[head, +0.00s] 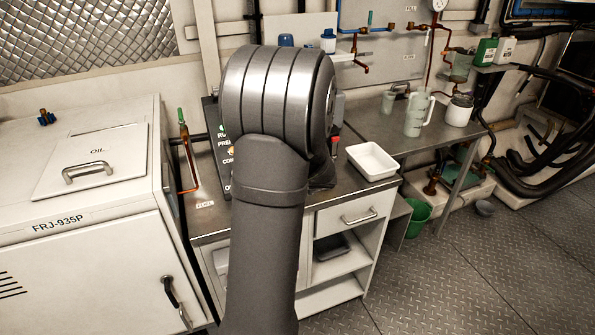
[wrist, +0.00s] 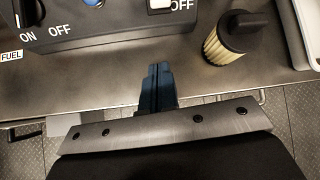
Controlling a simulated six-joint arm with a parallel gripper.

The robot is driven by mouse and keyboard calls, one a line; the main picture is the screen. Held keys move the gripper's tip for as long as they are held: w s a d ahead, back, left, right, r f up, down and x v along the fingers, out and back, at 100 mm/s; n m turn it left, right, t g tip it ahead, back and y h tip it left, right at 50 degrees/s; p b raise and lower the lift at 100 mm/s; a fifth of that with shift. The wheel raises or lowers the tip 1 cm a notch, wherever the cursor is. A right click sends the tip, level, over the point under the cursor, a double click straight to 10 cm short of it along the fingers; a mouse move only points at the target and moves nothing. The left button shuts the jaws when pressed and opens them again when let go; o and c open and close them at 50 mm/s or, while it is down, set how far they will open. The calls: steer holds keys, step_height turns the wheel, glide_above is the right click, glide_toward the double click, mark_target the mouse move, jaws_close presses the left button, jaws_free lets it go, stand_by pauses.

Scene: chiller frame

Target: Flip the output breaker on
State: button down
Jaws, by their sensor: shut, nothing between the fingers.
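A dark control box (wrist: 110,22) lies at the top of the wrist view, cut off by the edge. It bears a black knob (wrist: 28,12) marked ON and OFF at the left. Part of a white switch (wrist: 159,4) with an OFF label beside it shows at the top. I cannot tell which control is the output breaker. My gripper (wrist: 157,72) is shut and empty, in front of the box, apart from the switch in the picture. In the head view the panel (head: 222,150) shows only in part behind my arm, which hides my gripper.
A pleated filter with a black cap (wrist: 233,38) stands right of the box on the metal bench. A white tray (head: 372,161) sits at the bench's right. The white FRJ-935P cabinet (head: 85,225) stands left. A jug (head: 415,115) is on the far counter.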

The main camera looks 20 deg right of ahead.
steer(key=shift+s+d+r+m+t+y, duration=0.2)
steer(key=shift+s+d+r+m+y, duration=0.15)
steer(key=shift+s, duration=0.15)
steer(key=shift+s+d+r+m+t+y, duration=0.25)
steer(key=shift+s+m, duration=0.1)
steer(key=shift+s, duration=0.15)
steer(key=shift+f, duration=0.1)
steer(key=x, duration=1)
steer(key=shift+w+r, duration=0.2)
steer(key=shift+r, duration=0.35)
steer(key=shift+w+r, duration=0.2)
steer(key=shift+r, duration=0.4)
steer(key=shift+w+r, duration=0.2)
steer(key=shift+r, duration=0.05)
steer(key=shift+w+r, duration=0.15)
steer(key=shift+r, duration=0.35)
